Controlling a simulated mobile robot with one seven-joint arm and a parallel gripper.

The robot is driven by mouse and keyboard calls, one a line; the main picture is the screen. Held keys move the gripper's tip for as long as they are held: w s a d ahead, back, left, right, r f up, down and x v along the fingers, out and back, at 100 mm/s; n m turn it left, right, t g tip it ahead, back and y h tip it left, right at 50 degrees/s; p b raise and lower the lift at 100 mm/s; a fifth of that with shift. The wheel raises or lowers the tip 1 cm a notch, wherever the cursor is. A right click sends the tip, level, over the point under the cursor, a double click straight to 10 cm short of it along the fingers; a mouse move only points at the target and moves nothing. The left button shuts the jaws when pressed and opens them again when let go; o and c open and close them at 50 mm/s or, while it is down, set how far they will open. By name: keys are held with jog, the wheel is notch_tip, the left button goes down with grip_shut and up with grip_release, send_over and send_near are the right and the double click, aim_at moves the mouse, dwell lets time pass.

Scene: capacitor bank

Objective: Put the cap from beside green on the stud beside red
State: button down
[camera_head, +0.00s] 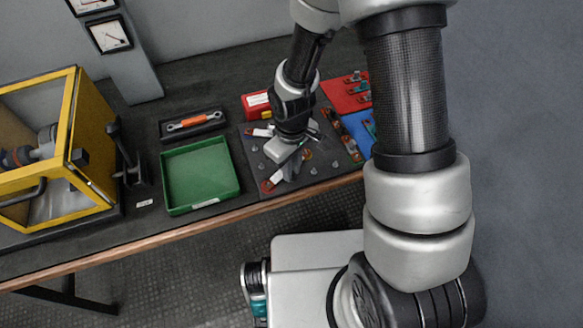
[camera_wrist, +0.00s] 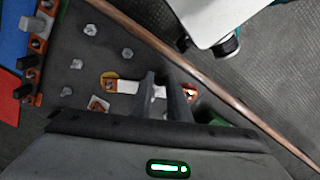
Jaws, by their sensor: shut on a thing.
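My gripper (camera_wrist: 167,98) points down over the dark stud board (camera_head: 249,172), also seen in the head view (camera_head: 291,165). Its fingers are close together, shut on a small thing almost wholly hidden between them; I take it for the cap. The red disc (camera_head: 266,186) also shows in the head view. Several grey studs (camera_wrist: 90,30) stand on the board. I make out no green marker on the board.
A green tray (camera_head: 163,183) lies left of the board. Behind are a red box (camera_head: 256,104) and an orange tool (camera_head: 194,121). Red (camera_head: 345,92) and blue (camera_head: 361,131) mats with parts lie right. A yellow-framed case (camera_head: 70,120) stands left.

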jog(key=c, duration=1.6)
grip_release()
notch_tip(320, 180, up, 18)
jog(key=p, duration=0.3)
jog(key=shift+f+p, duration=0.25)
jog(key=shift+p, duration=0.05)
jog(key=shift+r, duration=0.1)
jog(key=s+d+r+m+t+p, duration=0.2)
jog(key=s+d+r+m+p, duration=0.1)
jog(key=r, duration=0.6)
jog(key=s+d+r+m+t+p, duration=0.1)
jog(key=s+d+r+m+p, duration=0.1)
jog(key=r, duration=0.8)
jog(key=s+d+r+m+t+p, duration=0.2)
jog(key=s+d+r+m+p, duration=0.1)
jog(key=r, duration=0.7)
jog(key=shift+s+d+m+t+p, duration=0.3)
jog(key=shift+s+d+p, duration=0.4)
jog(key=shift+s+d, duration=0.55)
jog(key=shift+w+d, duration=0.1)
jog(key=shift+w, duration=0.05)
